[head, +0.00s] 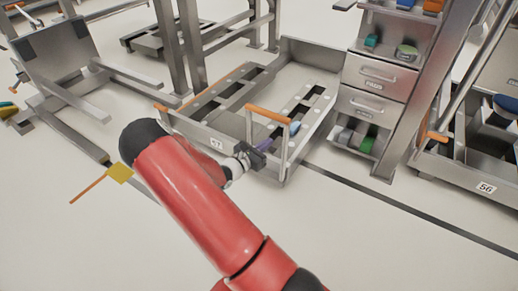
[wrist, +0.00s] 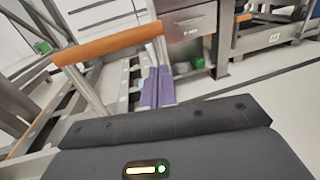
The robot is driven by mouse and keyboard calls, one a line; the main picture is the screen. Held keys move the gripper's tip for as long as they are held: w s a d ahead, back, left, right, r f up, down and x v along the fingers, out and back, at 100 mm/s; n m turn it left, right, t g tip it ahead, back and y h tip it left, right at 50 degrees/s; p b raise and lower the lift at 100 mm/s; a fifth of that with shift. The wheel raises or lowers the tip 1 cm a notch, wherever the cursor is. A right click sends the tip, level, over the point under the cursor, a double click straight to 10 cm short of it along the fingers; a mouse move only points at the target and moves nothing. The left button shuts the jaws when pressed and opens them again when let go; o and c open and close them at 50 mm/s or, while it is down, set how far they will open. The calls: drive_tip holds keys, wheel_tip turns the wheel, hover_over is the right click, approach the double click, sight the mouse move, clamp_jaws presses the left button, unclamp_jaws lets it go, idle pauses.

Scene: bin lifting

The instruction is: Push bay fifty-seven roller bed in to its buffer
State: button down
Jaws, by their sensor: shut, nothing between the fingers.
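The bay fifty-seven roller bed is a low steel frame (head: 199,131) with a "57" plate on its front and rollers along its rails. A push handle with an orange bar (head: 268,113) stands on two posts at its front; the bar also shows in the wrist view (wrist: 108,45). My gripper (head: 292,128) has purple fingers, shut and empty, pointing over the bed at the handle's right part. In the wrist view the fingers (wrist: 157,86) show just below the bar's right end. Whether they touch the handle I cannot tell. A buffer cannot be clearly made out at the far end.
A steel drawer cabinet (head: 375,77) with shelves stands close on the bed's right. Another bed marked "56" (head: 486,188) is at the far right. Steel frames (head: 60,50) stand at the left. A dark line crosses the open floor (head: 400,240) in front.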

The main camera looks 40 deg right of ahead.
sight(285, 129)
drive_tip(key=d, duration=0.3)
drive_tip(key=w+d, duration=0.1)
drive_tip(key=d, duration=0.3)
drive_tip(key=shift+w+d, duration=0.1)
drive_tip(key=shift+w, duration=0.1)
drive_tip(key=shift+d, duration=0.1)
